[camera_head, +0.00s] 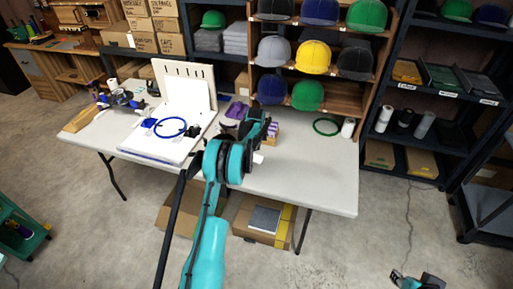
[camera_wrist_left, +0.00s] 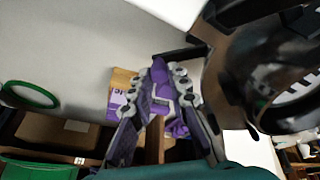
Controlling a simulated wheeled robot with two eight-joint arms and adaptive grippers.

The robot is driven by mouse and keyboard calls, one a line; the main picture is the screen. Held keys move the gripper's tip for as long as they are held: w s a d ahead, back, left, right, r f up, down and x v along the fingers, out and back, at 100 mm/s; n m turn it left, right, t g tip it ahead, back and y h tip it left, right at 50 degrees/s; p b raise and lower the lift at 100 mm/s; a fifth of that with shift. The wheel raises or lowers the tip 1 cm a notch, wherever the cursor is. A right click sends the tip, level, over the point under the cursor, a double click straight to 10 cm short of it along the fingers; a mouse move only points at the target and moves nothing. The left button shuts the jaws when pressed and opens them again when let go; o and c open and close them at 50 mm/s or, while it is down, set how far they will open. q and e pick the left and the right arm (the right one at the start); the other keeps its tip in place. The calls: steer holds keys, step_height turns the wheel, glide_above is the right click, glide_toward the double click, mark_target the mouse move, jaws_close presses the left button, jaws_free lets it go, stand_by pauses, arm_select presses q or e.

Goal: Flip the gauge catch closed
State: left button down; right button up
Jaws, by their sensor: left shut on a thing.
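A large black round gauge (camera_wrist_left: 240,85) with a pale band fills the right of the left wrist view. A dark bar (camera_wrist_left: 180,53), perhaps its catch, sticks out to the left from it. My left gripper (camera_wrist_left: 163,80) has its fingertips drawn together just below this bar, around a small purple piece (camera_wrist_left: 159,68). Whether that piece belongs to the catch is unclear. In the head view my left gripper (camera_head: 262,122) is over the middle of the table, and my arm hides much of the gauge area. My right gripper (camera_head: 416,281) is at the bottom right, small and partly cut off.
The white table (camera_head: 310,180) holds a white board with a blue hoop (camera_head: 171,127), a small box with purple items (camera_head: 271,133), a green hoop (camera_head: 327,127) and a white roll (camera_head: 348,127). Cap shelves (camera_head: 342,85) stand behind. The table's right front is clear.

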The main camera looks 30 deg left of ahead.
arm_select(q)
steer(key=shift+w+a+r+n, duration=0.1)
steer(key=shift+w+a+n, duration=0.2)
steer(key=shift+n, duration=0.3)
steer(key=shift+w+a+n, duration=0.2)
steer(key=shift+a+n, duration=0.05)
steer(key=shift+n, duration=0.35)
steer(key=c, duration=1.4)
jaws_free()
steer(key=shift+w, duration=0.1)
steer(key=shift+c, duration=0.2)
steer(key=v, duration=1.2)
steer(key=shift+w+d, duration=0.25)
steer(key=shift+w, duration=0.05)
